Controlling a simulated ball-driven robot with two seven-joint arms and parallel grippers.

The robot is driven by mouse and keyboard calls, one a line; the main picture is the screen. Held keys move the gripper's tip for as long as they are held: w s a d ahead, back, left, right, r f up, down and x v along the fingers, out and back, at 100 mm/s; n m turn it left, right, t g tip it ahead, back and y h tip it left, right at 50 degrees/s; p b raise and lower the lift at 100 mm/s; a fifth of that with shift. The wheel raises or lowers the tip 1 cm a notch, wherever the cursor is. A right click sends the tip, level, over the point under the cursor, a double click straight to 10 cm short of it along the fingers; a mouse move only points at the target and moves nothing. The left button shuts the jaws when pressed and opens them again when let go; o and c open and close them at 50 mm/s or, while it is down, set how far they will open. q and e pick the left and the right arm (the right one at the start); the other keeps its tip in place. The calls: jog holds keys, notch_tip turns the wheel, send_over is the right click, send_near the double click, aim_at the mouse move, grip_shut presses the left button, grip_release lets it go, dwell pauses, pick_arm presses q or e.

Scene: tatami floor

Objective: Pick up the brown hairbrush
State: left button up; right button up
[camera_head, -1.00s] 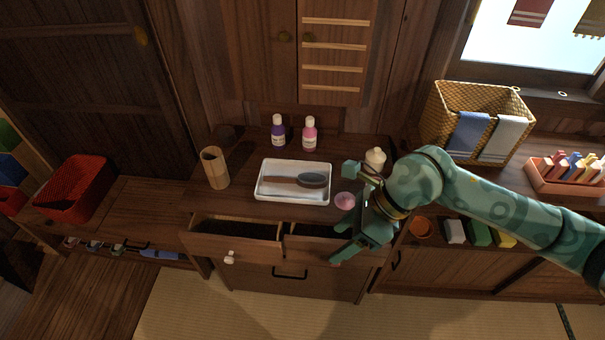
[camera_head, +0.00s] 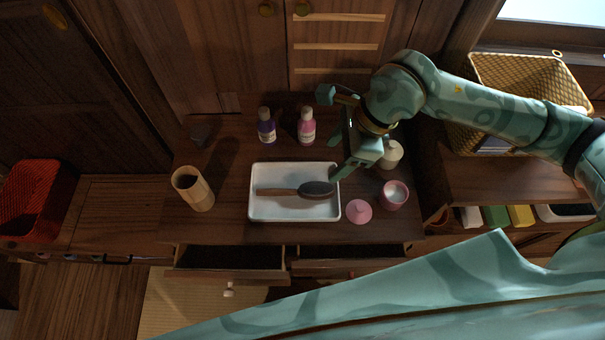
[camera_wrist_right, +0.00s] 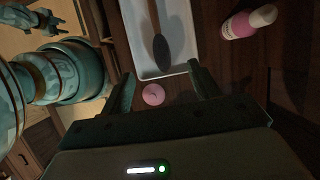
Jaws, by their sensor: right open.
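The brown hairbrush (camera_head: 285,191) lies in a white tray (camera_head: 262,211) on the dresser top, its handle to the left and its dark oval head to the right. My right gripper (camera_head: 340,148) is open and empty above the tray's right end, near the brush head but apart from it. In the right wrist view the brush (camera_wrist_right: 160,45) shows beyond the open fingers (camera_wrist_right: 160,78), its head nearer to me and the handle end cut off by the top edge. A teal part that looks like my left gripper (camera_wrist_right: 35,20) shows small at the upper left there; its fingers are unclear.
Purple (camera_head: 266,126) and pink (camera_head: 306,126) bottles stand behind the tray. A pink lidded item (camera_head: 358,211), a pink cup (camera_head: 394,195) and a white-topped jar (camera_head: 392,155) stand to its right. A wooden cup (camera_head: 193,189) stands left. Two drawers (camera_head: 230,258) below are open.

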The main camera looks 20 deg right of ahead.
jog(key=b, duration=0.3)
send_near(308, 188)
jog(key=x, duration=0.4)
jog(key=shift+w+a+f, duration=0.2)
jog(key=shift+f, duration=0.15)
jog(key=shift+a+f, duration=0.15)
jog(key=shift+f, duration=0.2)
jog(key=b+x, duration=0.2)
jog(key=x, duration=0.3)
jog(key=shift+r, duration=0.1)
jog(key=shift+c, duration=0.6)
pick_arm(q)
jog(key=shift+g, duration=0.4)
jog(key=s+f, duration=0.2)
jog(key=f, duration=0.1)
jog(key=s+f, duration=0.1)
jog(key=f, duration=0.1)
pick_arm(e)
jog(key=c, duration=1)
